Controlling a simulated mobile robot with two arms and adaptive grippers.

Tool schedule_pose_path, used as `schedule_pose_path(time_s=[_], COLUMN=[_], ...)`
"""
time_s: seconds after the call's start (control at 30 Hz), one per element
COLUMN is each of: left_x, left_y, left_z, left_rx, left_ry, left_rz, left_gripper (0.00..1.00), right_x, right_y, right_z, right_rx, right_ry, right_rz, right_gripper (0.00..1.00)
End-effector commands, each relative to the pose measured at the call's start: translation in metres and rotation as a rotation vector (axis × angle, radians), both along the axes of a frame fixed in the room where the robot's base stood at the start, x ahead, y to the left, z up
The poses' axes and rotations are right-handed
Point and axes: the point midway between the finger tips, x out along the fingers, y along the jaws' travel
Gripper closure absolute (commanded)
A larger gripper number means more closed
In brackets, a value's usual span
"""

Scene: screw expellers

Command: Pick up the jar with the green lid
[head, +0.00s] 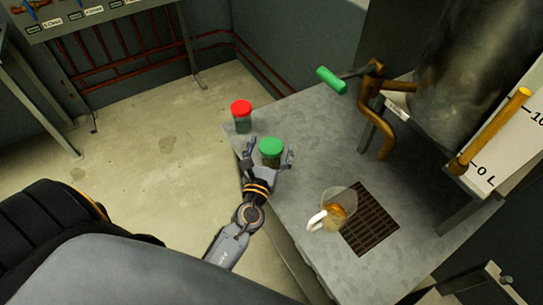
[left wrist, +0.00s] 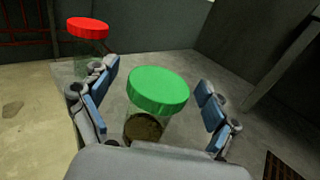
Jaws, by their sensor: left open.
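The jar with the green lid (head: 271,150) stands upright on the grey metal table, near its left edge. My left gripper (head: 270,155) is open, with one finger on each side of this jar. In the left wrist view the green-lidded jar (left wrist: 150,110) is between the two fingers (left wrist: 158,105), with a visible gap on the right side. Its glass body is clear with dark brown contents, and its bottom is hidden by the gripper's palm. My right gripper is in neither view.
A red-lidded jar (head: 241,115) stands at the table's far left corner, also in the left wrist view (left wrist: 88,35). A clear jug (head: 338,207) with amber contents stands by a dark grate (head: 372,222). A metal tank (head: 450,75) and a green-handled crank (head: 331,80) are at right.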

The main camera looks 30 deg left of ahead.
Motion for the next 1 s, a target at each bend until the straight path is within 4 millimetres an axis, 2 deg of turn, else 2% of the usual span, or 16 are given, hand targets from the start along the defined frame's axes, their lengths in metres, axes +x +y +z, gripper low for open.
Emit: schedule_pose_path(time_s=[0.27,0.6,0.67,1.0], left_x=[0.0027,0.0025,0.0025,0.0026], left_y=[0.0006,0.0004,0.0004,0.0004], left_z=[-0.0007,-0.0006,-0.0006,0.0042], left_rx=[-0.001,-0.001,-0.001,-0.001], left_ry=[0.001,0.001,0.001,0.000], left_rz=[0.000,-0.001,-0.001,0.000], left_gripper=[0.15,0.84,0.94,0.95], right_x=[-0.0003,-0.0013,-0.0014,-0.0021], right_y=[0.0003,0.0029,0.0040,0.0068], right_z=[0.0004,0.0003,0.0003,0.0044], right_rx=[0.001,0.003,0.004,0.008], right_ry=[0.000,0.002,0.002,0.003], right_rz=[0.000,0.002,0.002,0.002], right_gripper=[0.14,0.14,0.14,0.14])
